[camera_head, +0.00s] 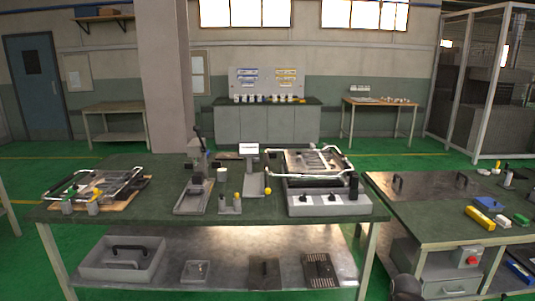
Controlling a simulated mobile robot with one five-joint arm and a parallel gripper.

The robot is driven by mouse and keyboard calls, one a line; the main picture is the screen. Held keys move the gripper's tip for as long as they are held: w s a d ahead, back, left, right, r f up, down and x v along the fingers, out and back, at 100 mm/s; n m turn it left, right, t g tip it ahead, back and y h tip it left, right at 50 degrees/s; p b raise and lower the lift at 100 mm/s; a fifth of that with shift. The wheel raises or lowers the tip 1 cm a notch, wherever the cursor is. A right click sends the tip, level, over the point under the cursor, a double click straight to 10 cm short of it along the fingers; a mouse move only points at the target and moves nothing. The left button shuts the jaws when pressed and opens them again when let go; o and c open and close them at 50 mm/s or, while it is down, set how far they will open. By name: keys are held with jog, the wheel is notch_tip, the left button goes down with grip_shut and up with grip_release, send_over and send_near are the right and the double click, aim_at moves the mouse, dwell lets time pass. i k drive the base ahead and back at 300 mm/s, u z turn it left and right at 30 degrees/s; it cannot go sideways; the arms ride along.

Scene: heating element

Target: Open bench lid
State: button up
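A flat brown metal lid (430,185) lies level in the top of the right-hand bench (420,222). It has two dark handles, a left one (398,183) and a right one (461,180). The lid looks shut, flush with the bench top.
Yellow (480,218), blue (490,203) and green pieces lie on the right bench. Below is a drawer unit with a red button (471,260). The centre table (150,172) carries a framed heating device (315,163) and fixtures. A narrow gap separates the tables.

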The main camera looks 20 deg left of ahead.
aim_at(312, 166)
jog(key=u, duration=0.3)
jog(key=i, duration=1.5)
jog(key=u, duration=1.3)
jog(key=i, duration=0.55)
jog(key=u, duration=0.3)
jog(key=k, duration=0.9)
jog(key=u, duration=0.15)
jog(key=i, duration=0.95)
jog(key=z, duration=0.1)
